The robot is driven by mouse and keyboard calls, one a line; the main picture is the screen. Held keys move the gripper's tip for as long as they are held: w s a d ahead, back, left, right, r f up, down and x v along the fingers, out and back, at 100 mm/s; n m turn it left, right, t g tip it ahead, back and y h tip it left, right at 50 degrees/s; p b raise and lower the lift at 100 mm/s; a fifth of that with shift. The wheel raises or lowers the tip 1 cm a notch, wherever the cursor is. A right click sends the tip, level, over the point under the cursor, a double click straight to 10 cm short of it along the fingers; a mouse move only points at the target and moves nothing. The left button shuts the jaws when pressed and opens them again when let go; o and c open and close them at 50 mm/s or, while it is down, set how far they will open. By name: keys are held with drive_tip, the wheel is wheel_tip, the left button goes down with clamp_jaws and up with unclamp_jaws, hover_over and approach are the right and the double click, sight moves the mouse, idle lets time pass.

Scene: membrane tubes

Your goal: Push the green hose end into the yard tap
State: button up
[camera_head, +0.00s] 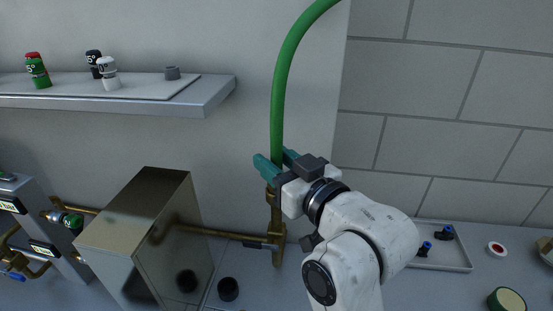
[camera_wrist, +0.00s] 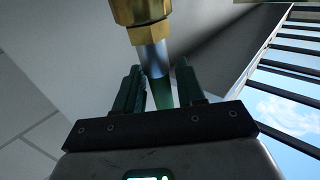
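The green hose (camera_head: 281,88) comes down from the top of the head view and runs between the teal fingers of my gripper (camera_head: 276,164). The fingers appear closed on it from both sides. The yard tap (camera_head: 277,226) is a brass upright fitting on the wall pipe, directly below my gripper. In the wrist view my gripper (camera_wrist: 160,90) has the hose (camera_wrist: 161,92) between its fingers. A silver tube (camera_wrist: 154,58) reaches from there to the brass tap fitting (camera_wrist: 141,12). The two look in line and meet in the picture; how deep the tube sits cannot be told.
A brass pipe (camera_head: 210,232) runs left from the tap to a metal box (camera_head: 140,225). A wall shelf (camera_head: 215,90) with small canisters is at upper left. A grey tray (camera_head: 445,262) with dark blue-topped fittings lies at right. A black cup (camera_head: 228,289) stands below.

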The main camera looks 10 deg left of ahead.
drive_tip(key=shift+o, duration=1.4)
drive_tip(key=b+v, duration=0.2)
drive_tip(key=v, duration=0.8)
drive_tip(key=shift+s+d+b, duration=0.3)
drive_tip(key=shift+b, duration=0.05)
